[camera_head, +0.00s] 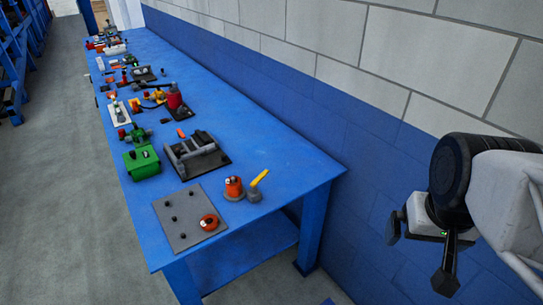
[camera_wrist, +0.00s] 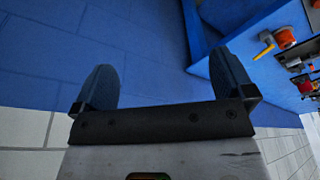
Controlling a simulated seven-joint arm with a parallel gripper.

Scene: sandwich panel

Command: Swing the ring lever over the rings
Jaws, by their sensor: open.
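A yellow lever (camera_head: 260,178) slants up to the right from a round grey base (camera_head: 254,194) near the bench's near right corner. Beside it on the left is an orange-red round piece (camera_head: 234,187) on a grey base; separate rings cannot be made out. In the wrist view the yellow lever (camera_wrist: 264,50) and the orange piece (camera_wrist: 284,38) show at the upper right. My gripper (camera_head: 420,256) is open and empty, off the bench to the right by the wall. Its two spread fingers also show in the wrist view (camera_wrist: 161,62).
The long blue bench (camera_head: 290,172) runs along a white and blue wall (camera_head: 330,75). A grey plate (camera_head: 178,214) with black pegs and an orange disc (camera_head: 209,222) lies left of the lever. A black-based grey fixture (camera_head: 196,155) and a green box (camera_head: 142,163) stand behind.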

